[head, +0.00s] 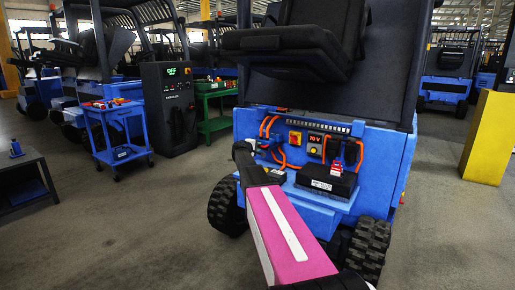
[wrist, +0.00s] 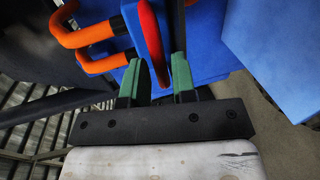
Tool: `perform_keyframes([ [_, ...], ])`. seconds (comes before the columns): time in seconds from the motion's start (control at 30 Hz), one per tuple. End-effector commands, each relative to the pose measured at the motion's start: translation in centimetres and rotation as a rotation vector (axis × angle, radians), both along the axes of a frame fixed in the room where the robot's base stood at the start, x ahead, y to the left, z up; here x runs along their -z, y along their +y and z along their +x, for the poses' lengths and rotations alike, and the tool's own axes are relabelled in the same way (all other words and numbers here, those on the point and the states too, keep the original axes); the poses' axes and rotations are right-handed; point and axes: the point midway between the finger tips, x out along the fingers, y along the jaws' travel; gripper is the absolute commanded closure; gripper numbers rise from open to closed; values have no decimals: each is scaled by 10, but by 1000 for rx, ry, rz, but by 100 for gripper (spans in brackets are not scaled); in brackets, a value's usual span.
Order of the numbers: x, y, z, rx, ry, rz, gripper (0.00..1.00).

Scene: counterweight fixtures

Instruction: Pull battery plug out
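The blue truck (head: 385,160) has orange cables (head: 282,150) and a 70 V display (head: 315,138) on its rear panel. A red plug-like piece (head: 337,168) sits by the black battery box (head: 318,182). My pink arm reaches the left part of the panel; my gripper's fingers are hard to make out in the head view. In the wrist view, my gripper (wrist: 158,62) has its green fingers apart. Whether this handle is the battery plug is unclear.
Thick orange cables (wrist: 84,38) lie left of the fingers in the wrist view. A black charger cabinet (head: 168,105), a blue cart (head: 112,125) and a dark table (head: 24,180) stand to the left. A yellow post (head: 489,138) stands right. Floor between is clear.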

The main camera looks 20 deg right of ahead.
Motion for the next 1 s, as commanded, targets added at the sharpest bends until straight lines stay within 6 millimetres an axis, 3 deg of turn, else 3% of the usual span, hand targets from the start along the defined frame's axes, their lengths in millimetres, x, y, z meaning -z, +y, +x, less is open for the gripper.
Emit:
perform_keyframes([
  [0.6,-19,74,-60,-1,0,0,75],
  [1.0,-19,79,-63,0,0,2,75],
])
